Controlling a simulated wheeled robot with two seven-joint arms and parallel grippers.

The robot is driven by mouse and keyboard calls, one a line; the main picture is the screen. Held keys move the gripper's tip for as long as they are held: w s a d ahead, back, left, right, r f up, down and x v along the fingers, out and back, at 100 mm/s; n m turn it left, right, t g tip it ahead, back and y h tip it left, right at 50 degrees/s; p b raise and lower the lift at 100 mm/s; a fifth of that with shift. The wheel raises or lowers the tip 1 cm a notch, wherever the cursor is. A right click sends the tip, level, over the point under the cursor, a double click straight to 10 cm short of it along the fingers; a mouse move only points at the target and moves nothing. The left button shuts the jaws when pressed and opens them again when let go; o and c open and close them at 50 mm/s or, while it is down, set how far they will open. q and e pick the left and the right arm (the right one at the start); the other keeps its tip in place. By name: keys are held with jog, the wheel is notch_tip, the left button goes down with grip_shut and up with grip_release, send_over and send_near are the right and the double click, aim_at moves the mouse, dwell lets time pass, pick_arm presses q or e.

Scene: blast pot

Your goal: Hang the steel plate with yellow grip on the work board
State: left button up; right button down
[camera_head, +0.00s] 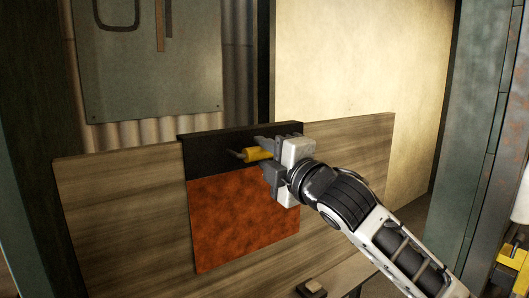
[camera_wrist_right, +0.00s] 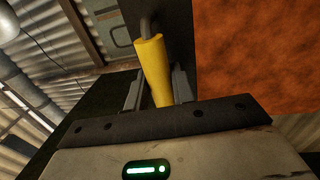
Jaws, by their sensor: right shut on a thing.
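The steel plate (camera_head: 243,222) has a black upper band and a rusty orange lower part. It lies upright against the front of the wooden work board (camera_head: 115,200) in the head view. Its black top edge is level with or slightly above the board's top edge; I cannot tell whether it is hooked over it. My right gripper (camera_head: 268,160) is shut on the yellow grip (camera_head: 256,154) at the black band. The right wrist view shows the yellow grip (camera_wrist_right: 152,68) between the fingers and the orange face (camera_wrist_right: 265,50) beside it. My left gripper is out of view.
A grey-green panel (camera_head: 150,75) with hanging tool shapes stands behind the board. A pale wall (camera_head: 360,60) is at the back right and a rusty metal post (camera_head: 475,130) at the right. A small block (camera_head: 311,289) sits below the board. The board's left part is bare.

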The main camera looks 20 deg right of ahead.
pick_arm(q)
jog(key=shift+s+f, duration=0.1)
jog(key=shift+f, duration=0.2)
pick_arm(e)
jog(key=shift+s+f, duration=0.1)
jog(key=shift+f, duration=0.1)
dwell(0.5)
jog(key=c, duration=1.1)
grip_release()
jog(key=shift+f, duration=0.4)
pick_arm(q)
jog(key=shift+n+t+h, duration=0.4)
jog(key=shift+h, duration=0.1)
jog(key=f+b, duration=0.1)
jog(key=b, duration=0.3)
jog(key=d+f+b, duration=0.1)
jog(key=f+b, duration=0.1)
jog(key=b, duration=0.2)
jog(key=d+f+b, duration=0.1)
jog(key=b, duration=0.4)
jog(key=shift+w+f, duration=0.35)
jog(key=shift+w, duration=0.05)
pick_arm(e)
jog(key=v, duration=1.6)
jog(key=shift+r, duration=0.2)
